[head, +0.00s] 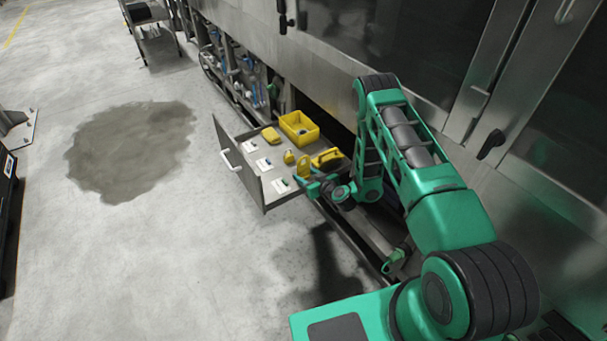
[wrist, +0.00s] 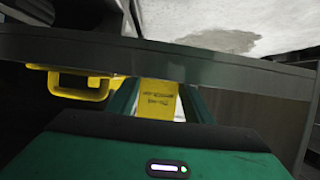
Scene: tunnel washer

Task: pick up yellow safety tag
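The yellow safety tag (head: 303,166) stands near the right front of the open drawer. In the wrist view the tag (wrist: 158,99), with dark print, shows between my two fingers. My gripper (head: 309,183) is low at the drawer's right end, close to the tag. In the wrist view my gripper (wrist: 159,102) looks open, with a finger on each side of the tag. A pale gap shows between the tag and the right finger; whether the left finger touches it I cannot tell. The tag's lower part is hidden by my gripper.
The drawer (head: 238,183) has a raised front panel. It holds a yellow bin (head: 299,127), a flat yellow piece (head: 270,135), a small yellow piece (head: 289,157), a yellow handle-shaped piece (head: 327,157) and white cards (head: 264,164). A dark stain (head: 130,148) marks the open floor.

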